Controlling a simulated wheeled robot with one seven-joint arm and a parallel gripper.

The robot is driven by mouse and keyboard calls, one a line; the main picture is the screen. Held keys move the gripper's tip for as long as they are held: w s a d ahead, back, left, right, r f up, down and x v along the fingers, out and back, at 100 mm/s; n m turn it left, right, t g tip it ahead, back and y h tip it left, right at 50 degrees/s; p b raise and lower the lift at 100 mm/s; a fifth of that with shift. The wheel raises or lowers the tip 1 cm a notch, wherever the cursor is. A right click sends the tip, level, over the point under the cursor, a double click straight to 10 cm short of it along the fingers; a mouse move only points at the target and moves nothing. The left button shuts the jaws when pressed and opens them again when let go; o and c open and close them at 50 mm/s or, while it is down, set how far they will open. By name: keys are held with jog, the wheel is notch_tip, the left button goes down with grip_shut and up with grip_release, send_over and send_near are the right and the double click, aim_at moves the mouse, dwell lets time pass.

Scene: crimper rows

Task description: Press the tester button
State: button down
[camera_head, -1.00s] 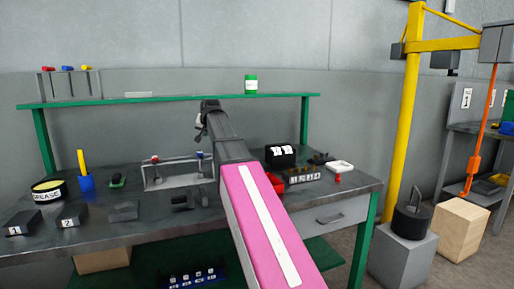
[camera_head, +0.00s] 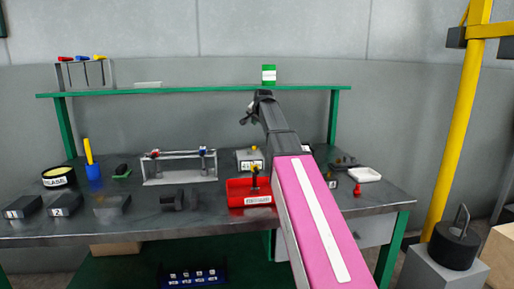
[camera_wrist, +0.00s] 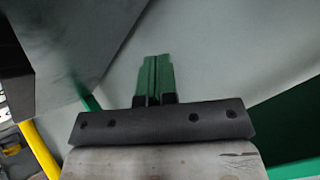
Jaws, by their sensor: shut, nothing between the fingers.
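My gripper shows in the wrist view (camera_wrist: 155,80) as two green fingers side by side, shut with nothing between them. Pale wall lies beyond the fingertips, and they touch no object there. In the head view my pink and dark arm reaches up over the bench's right half, its dark end near the green shelf. A grey box (camera_head: 241,161) with a white label and yellow top stands on the bench left of my arm. A red tray (camera_head: 236,194) with a dark, yellow-topped item is in front of it. I cannot tell which thing is the tester; no button is clearly made out.
The grey bench (camera_head: 140,226) carries a grease tin (camera_head: 58,177), a blue cup (camera_head: 94,172), a small rack (camera_head: 180,168), dark blocks and a white dish (camera_head: 364,174). The green shelf (camera_head: 190,91) runs above it. A yellow post (camera_head: 465,110) stands right. My arm hides part of the bench.

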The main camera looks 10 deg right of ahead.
aim_at(254, 148)
jog(key=shift+f, duration=0.1)
jog(key=shift+f, duration=4.3)
jog(key=shift+f, duration=0.45)
jog(key=shift+f, duration=0.45)
jog(key=shift+r, duration=0.95)
